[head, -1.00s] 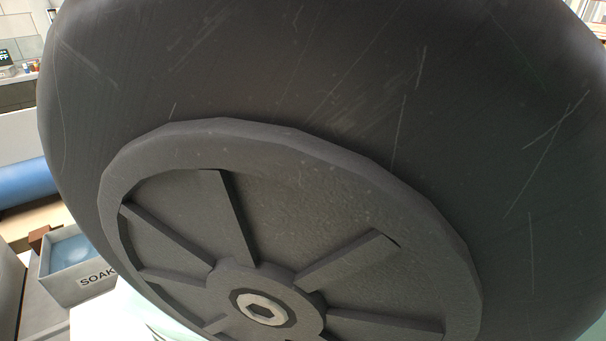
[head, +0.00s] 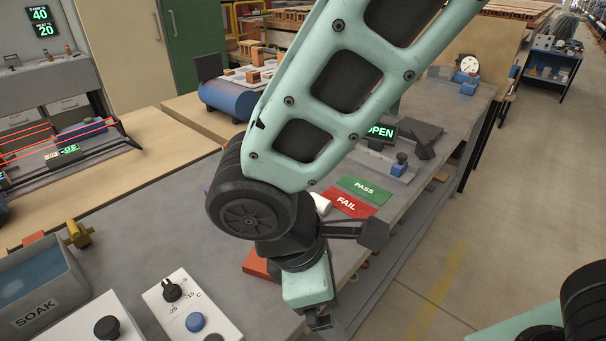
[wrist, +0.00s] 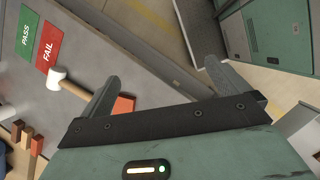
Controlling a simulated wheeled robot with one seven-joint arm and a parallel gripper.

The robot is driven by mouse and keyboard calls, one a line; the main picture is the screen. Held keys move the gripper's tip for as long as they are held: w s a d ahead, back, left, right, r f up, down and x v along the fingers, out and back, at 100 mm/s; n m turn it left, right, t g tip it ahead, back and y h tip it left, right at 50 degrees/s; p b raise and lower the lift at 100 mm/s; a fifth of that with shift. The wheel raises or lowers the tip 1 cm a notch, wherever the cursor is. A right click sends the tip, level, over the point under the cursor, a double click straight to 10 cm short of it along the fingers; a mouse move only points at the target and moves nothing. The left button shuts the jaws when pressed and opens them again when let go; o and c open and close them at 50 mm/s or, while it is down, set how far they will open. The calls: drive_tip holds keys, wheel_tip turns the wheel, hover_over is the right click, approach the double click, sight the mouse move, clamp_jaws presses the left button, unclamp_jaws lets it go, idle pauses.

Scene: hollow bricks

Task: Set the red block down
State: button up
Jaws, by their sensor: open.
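An orange-red block (head: 258,266), likely the red block, lies on the grey bench, partly hidden behind my arm in the head view. An orange-red piece also shows in the wrist view (wrist: 124,104), just beyond the left finger and partly covered by it. My gripper (wrist: 159,74) is open, with nothing between its fingers. Between the fingers I see the bench edge and the floor beyond. In the head view my gripper (head: 320,322) is low at the bench's front edge and small; its fingers are hard to make out.
A red FAIL pad (head: 348,202) and green PASS pad (head: 366,188) lie farther along the bench. A white-headed mallet (wrist: 57,76) lies near them. A SOAK tub (head: 36,290) and a knob panel (head: 188,308) stand at left. Open floor (head: 480,240) lies to the right.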

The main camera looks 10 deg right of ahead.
drive_tip(key=s+d+r+m+y, duration=0.3)
drive_tip(key=r+m+y, duration=0.1)
drive_tip(key=m, duration=0.4)
drive_tip(key=shift+d+r+y, duration=0.2)
drive_tip(key=shift+d+y, duration=0.2)
